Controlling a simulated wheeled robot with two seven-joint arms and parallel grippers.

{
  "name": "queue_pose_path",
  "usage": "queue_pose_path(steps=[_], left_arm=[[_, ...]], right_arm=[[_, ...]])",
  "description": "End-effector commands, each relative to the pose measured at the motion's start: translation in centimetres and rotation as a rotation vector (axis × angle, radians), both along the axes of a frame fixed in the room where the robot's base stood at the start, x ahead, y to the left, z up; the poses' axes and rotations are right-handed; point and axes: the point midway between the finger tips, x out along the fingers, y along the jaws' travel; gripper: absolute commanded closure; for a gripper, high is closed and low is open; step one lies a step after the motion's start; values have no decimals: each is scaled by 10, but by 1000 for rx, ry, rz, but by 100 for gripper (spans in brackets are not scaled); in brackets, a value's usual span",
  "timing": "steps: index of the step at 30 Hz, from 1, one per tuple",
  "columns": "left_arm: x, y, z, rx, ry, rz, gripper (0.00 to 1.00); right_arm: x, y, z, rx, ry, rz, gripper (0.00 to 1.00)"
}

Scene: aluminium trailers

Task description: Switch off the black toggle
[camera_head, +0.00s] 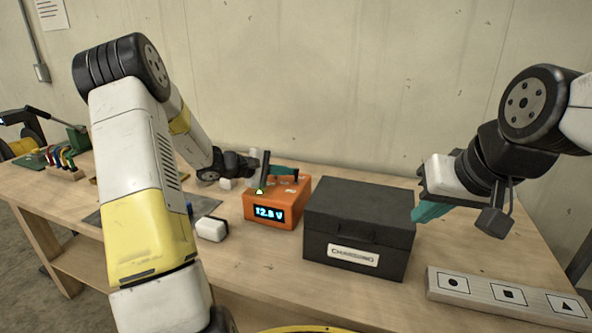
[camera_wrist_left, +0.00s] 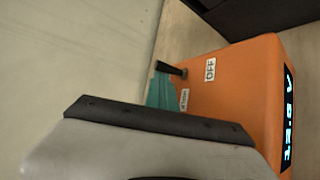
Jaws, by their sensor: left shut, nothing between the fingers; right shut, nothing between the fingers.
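The orange box (camera_head: 272,206) stands on the bench, with a lit display reading about 12.8 V on its front. In the left wrist view, the black toggle (camera_wrist_left: 173,68) is a short dark lever on the box (camera_wrist_left: 240,90), beside a white OFF label (camera_wrist_left: 210,69). I cannot tell which way it is set. My left gripper (camera_head: 285,170) is over the box top; its shut teal fingertips (camera_wrist_left: 160,88) are right by the lever, and contact cannot be told. In the head view I cannot make out the toggle. My right gripper (camera_head: 430,211) is shut and empty, right of the black case.
A black case (camera_head: 358,228) labelled CHARGING stands close right of the orange box. A pale strip with shape symbols (camera_head: 507,297) lies at the front right. A white block (camera_head: 211,229) lies left of the box. Coloured items (camera_head: 60,158) are at the far left. The wall is behind.

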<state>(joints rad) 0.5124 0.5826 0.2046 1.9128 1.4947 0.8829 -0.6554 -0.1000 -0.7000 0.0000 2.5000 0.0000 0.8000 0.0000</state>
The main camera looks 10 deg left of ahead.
Motion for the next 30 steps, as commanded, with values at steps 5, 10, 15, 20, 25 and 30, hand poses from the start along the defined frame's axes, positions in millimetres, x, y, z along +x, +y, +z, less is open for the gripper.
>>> queue_pose_path(steps=[5,10,15,20,25,30], left_arm=[[-7,-1,-1,-1,1,-4,100],[-10,0,-2,-1,1,-5,100],[-10,0,-1,-1,1,-3,100],[-14,2,1,-1,0,-2,100],[-21,3,3,0,1,-2,100],[-25,3,4,-1,2,-6,100]], right_arm=[[0,0,0,0,0,0,100],[0,0,0,0,0,0,100],[0,0,0,0,0,0,100],[0,0,0,0,0,0,100],[0,0,0,0,0,0,100],[0,0,0,0,0,0,100]])
